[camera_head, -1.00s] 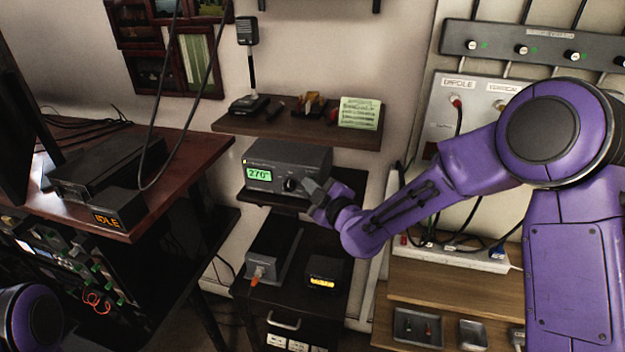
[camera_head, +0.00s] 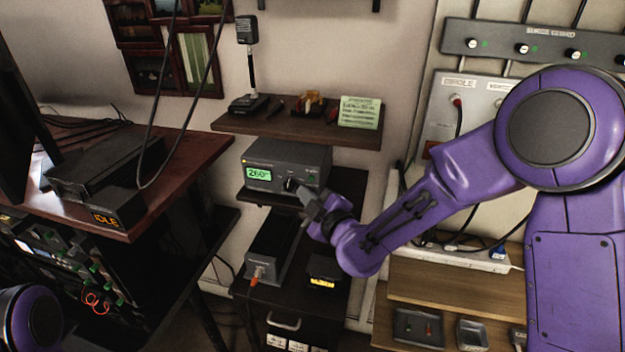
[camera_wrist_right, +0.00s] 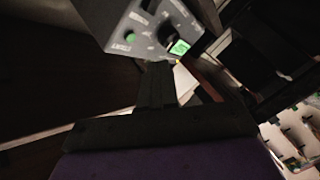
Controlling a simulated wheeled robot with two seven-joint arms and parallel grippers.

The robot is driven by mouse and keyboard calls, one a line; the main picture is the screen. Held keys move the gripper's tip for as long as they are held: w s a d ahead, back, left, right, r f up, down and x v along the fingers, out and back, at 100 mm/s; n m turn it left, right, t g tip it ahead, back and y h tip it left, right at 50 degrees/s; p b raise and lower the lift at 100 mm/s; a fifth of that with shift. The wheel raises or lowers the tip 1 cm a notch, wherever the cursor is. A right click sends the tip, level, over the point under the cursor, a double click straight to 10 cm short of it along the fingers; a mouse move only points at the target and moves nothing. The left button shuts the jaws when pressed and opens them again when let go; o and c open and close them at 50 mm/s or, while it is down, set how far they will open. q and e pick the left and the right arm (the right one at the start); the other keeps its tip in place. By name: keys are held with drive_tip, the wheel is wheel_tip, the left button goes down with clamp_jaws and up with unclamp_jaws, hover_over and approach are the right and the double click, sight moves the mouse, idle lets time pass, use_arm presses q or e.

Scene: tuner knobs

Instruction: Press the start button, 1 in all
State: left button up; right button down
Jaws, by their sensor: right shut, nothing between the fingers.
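A grey control box (camera_head: 262,160) sits on the middle shelf, with a green display (camera_head: 259,173) reading about 260 and a dark knob (camera_head: 291,185). In the right wrist view the same box (camera_wrist_right: 118,18) shows at the top, upside down. A round green button (camera_wrist_right: 131,38) is on its front, with a label too blurred to read. My right gripper (camera_head: 306,196) is shut and empty, just in front of and below the knob. Its closed fingers (camera_wrist_right: 157,85) point toward the box, apart from the green button. My left gripper is out of view.
A shelf (camera_head: 225,124) with a microphone (camera_head: 247,62) and a green note card (camera_head: 359,112) is above the box. Below stand a grey unit (camera_head: 273,250) and a small box with a yellow display (camera_head: 323,282). A desk (camera_head: 190,150) is at left.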

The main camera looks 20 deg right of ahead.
drive_tip(key=shift+s+a, duration=0.7)
drive_tip(key=shift+s, duration=0.3)
drive_tip(key=s+d+f+m+g+h+b, duration=0.1)
drive_tip(key=s+d+f+m+g+h, duration=0.35)
drive_tip(key=f+m, duration=0.6)
drive_tip(key=s+d+f+m+g+h, duration=0.1)
drive_tip(key=s+d+f+m+g, duration=0.2)
drive_tip(key=s+d+f+m, duration=0.75)
drive_tip(key=s+a+f+n+g+h+b, duration=0.1)
drive_tip(key=s+f+g, duration=0.5)
drive_tip(key=s+f, duration=1.1)
drive_tip(key=s+n, duration=0.1)
drive_tip(key=s, duration=0.1)
drive_tip(key=shift+s, duration=0.3)
